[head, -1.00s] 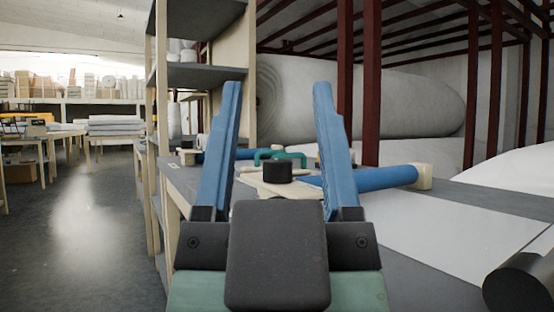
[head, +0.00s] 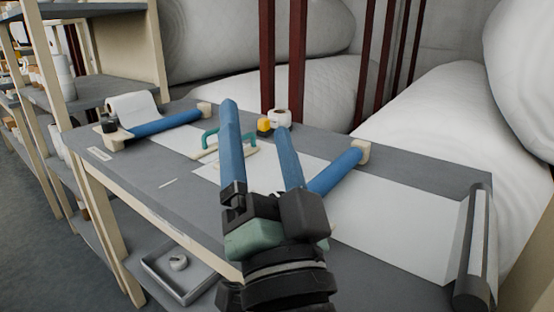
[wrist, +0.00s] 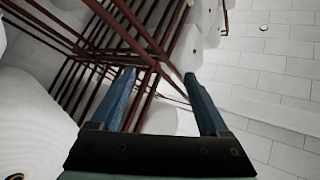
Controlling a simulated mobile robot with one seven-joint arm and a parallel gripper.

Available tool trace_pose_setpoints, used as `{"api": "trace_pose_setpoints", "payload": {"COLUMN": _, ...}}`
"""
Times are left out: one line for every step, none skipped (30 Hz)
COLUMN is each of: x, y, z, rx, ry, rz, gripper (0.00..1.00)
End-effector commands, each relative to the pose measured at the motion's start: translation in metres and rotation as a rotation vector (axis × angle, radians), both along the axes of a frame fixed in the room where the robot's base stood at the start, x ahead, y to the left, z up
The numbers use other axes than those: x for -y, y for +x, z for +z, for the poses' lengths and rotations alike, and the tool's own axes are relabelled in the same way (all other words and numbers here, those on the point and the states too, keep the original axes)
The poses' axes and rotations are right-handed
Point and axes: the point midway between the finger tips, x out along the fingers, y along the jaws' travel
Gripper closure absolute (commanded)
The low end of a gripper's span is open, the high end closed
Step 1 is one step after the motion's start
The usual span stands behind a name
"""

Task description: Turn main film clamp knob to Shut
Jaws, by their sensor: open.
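Two blue clamp bars lie across the grey table (head: 140,180). The left blue bar (head: 165,124) has a cream end block with a black knob (head: 109,124) on it. The right blue bar (head: 336,172) has a cream block at its far end; its near end is hidden behind my gripper. I cannot tell which bar is the main film clamp, nor read any knob setting. My gripper (head: 256,117) is open and empty, its blue fingers raised in front of the table. The wrist view shows the open fingers (wrist: 158,76) against wall and red bars, with no knob.
A teal-handled tool (head: 210,138), a yellow-black item (head: 265,124) and a small white roll (head: 281,117) lie between the bars. A paper roll (head: 132,106) sits at left. A dark roller (head: 474,245) is at the right end. Shelves stand left; large wadding rolls stand behind.

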Motion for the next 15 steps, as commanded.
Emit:
{"api": "trace_pose_setpoints", "payload": {"x": 0.001, "y": 0.007, "z": 0.003, "rx": -0.072, "ry": 0.093, "rz": 0.063, "gripper": 0.21}}
{"api": "trace_pose_setpoints", "payload": {"x": 0.001, "y": 0.010, "z": -0.002, "rx": -0.111, "ry": 0.156, "rz": 0.105, "gripper": 0.21}}
{"api": "trace_pose_setpoints", "payload": {"x": 0.001, "y": 0.012, "z": -0.010, "rx": -0.163, "ry": 0.246, "rz": 0.157, "gripper": 0.21}}
{"api": "trace_pose_setpoints", "payload": {"x": 0.002, "y": 0.014, "z": -0.015, "rx": -0.202, "ry": 0.317, "rz": 0.195, "gripper": 0.21}}
{"api": "trace_pose_setpoints", "payload": {"x": 0.002, "y": 0.015, "z": -0.021, "rx": -0.242, "ry": 0.391, "rz": 0.233, "gripper": 0.21}}
{"api": "trace_pose_setpoints", "payload": {"x": 0.003, "y": 0.015, "z": -0.028, "rx": -0.294, "ry": 0.492, "rz": 0.279, "gripper": 0.21}}
{"api": "trace_pose_setpoints", "payload": {"x": 0.004, "y": 0.015, "z": -0.034, "rx": -0.331, "ry": 0.570, "rz": 0.310, "gripper": 0.21}}
{"api": "trace_pose_setpoints", "payload": {"x": 0.005, "y": 0.014, "z": -0.039, "rx": -0.367, "ry": 0.650, "rz": 0.340, "gripper": 0.21}}
{"api": "trace_pose_setpoints", "payload": {"x": 0.006, "y": 0.012, "z": -0.046, "rx": -0.414, "ry": 0.759, "rz": 0.376, "gripper": 0.21}}
{"api": "trace_pose_setpoints", "payload": {"x": 0.007, "y": 0.010, "z": -0.051, "rx": -0.447, "ry": 0.843, "rz": 0.402, "gripper": 0.21}}
{"api": "trace_pose_setpoints", "payload": {"x": 0.009, "y": 0.008, "z": -0.057, "rx": -0.479, "ry": 0.928, "rz": 0.425, "gripper": 0.21}}
{"api": "trace_pose_setpoints", "payload": {"x": 0.011, "y": 0.004, "z": -0.063, "rx": -0.519, "ry": 1.046, "rz": 0.453, "gripper": 0.21}}
{"api": "trace_pose_setpoints", "payload": {"x": 0.013, "y": 0.000, "z": -0.068, "rx": -0.545, "ry": 1.135, "rz": 0.471, "gripper": 0.21}}
{"api": "trace_pose_setpoints", "payload": {"x": 0.015, "y": -0.003, "z": -0.073, "rx": -0.571, "ry": 1.228, "rz": 0.489, "gripper": 0.21}}
{"api": "trace_pose_setpoints", "payload": {"x": 0.017, "y": -0.009, "z": -0.078, "rx": -0.601, "ry": 1.350, "rz": 0.508, "gripper": 0.21}}
